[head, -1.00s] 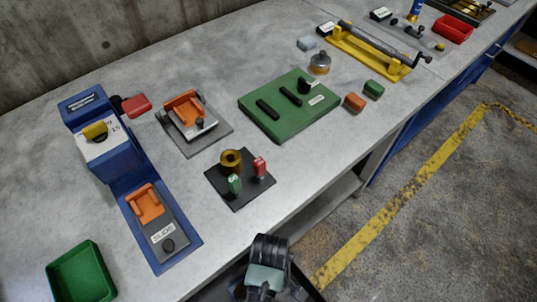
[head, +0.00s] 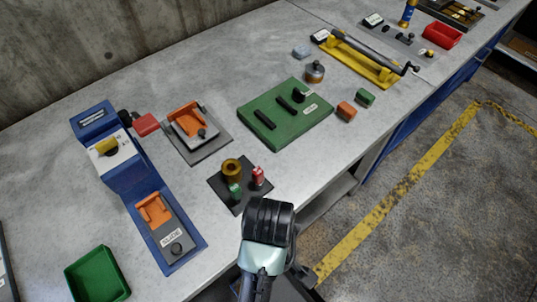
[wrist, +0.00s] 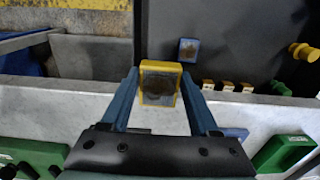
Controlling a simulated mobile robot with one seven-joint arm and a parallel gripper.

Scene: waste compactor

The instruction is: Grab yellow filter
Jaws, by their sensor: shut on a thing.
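The yellow filter (wrist: 159,86) shows in the wrist view as a yellow square frame around a dirty grey-brown middle. It sits between the two blue fingers of my gripper (wrist: 160,90), which is shut on it. The filter appears held in front of a pale grey counter and a dark panel. Its lower side fades into the pale surface behind, so I cannot tell how far it is from that surface. In the head view my arm shows at the counter's front edge; the fingers and the filter are not visible there.
The wrist view shows a dark panel (wrist: 225,25) with a blue-framed piece (wrist: 189,50) and a yellow knob (wrist: 303,52). In the head view, a blue slide device (head: 120,165), a green board (head: 290,125) and a green tray (head: 98,275) stand on the counter.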

